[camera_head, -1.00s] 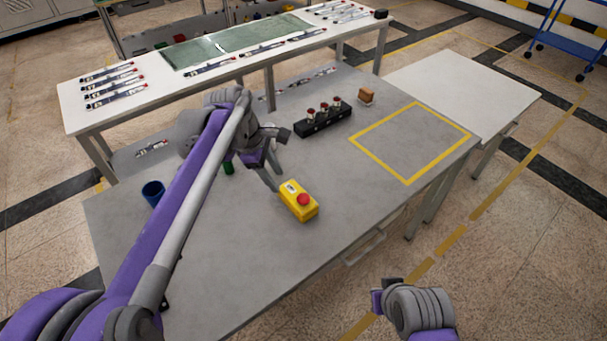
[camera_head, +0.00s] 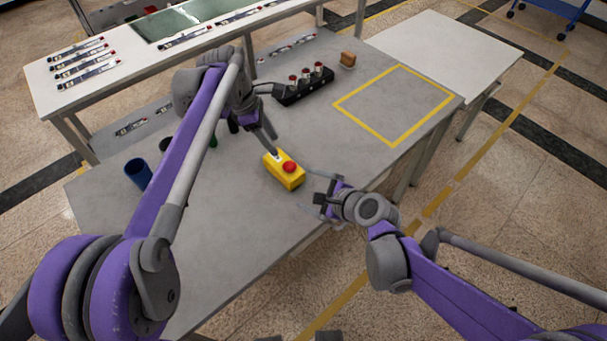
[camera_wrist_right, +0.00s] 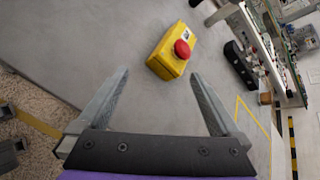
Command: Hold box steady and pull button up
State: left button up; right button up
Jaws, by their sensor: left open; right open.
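A yellow box (camera_head: 283,172) with a red button (camera_head: 289,167) on top stands on the grey table (camera_head: 240,230). In the right wrist view the box (camera_wrist_right: 160,66) and its red button (camera_wrist_right: 182,49) are ahead of the fingertips. My left gripper (camera_head: 260,146) is open at the box's far left side, with a finger close to the box; whether it touches is not clear. My right gripper (camera_head: 308,189) is open and empty, to the right of the box and apart from it. In the right wrist view its two fingers (camera_wrist_right: 160,80) are spread wide.
A black block with several red-topped parts (camera_head: 303,84) and a small brown block (camera_head: 347,59) stand behind. A yellow square outline (camera_head: 430,122) marks the table's right. A blue cup (camera_head: 138,173) stands at the left. The table in front of the box is clear.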

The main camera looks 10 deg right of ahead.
aim_at(280, 161)
jog(key=w+m, duration=0.1)
jog(key=m, duration=0.1)
jog(key=w+a+m+t, duration=0.1)
jog(key=w+m, duration=0.1)
jog(key=m, duration=0.1)
jog(key=w+f+m+y, duration=0.1)
jog(key=w+m, duration=0.1)
jog(key=shift+a+m+t, duration=0.15)
jog(key=shift+m+t, duration=0.25)
jog(key=x, duration=1)
jog(key=shift+w+a, duration=0.2)
jog(key=shift+w, duration=0.15)
